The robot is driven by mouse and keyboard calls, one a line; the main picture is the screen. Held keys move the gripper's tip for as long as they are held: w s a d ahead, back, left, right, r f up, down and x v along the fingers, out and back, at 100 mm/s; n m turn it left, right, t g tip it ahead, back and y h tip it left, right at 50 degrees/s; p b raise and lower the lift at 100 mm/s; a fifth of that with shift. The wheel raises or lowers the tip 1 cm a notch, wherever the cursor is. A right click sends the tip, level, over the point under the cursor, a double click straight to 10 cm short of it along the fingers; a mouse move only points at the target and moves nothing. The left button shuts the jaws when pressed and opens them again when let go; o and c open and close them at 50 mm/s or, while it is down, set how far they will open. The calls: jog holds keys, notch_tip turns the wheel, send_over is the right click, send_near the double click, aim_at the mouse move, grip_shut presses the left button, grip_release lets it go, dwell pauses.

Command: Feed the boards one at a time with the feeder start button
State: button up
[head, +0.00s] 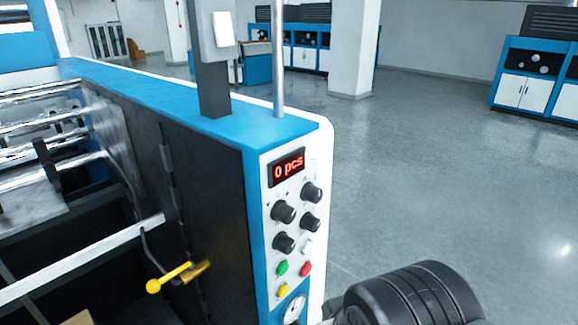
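The machine's white control panel (264,235) faces me near the middle of the head view. Its display (287,168) reads "0 pcs" in red. Several black knobs sit below the display. Low on the panel are a green button (282,268), a red button (305,268), a yellow button (283,291) and a small white button (307,246). Labels are too small to read, so I cannot tell which is the feeder start. A small tan piece (78,318), possibly a board, shows at the bottom left edge. My gripper's fingers are not visible; a dark part of my arm shows at bottom right.
A yellow-knobbed lever (170,278) sticks out left of the panel. Metal rollers (40,125) lie at the left. A round gauge (291,310) is partly cut off below the buttons. Open grey floor (430,180) lies right of the machine, with blue-and-white cabinets (535,75) beyond.

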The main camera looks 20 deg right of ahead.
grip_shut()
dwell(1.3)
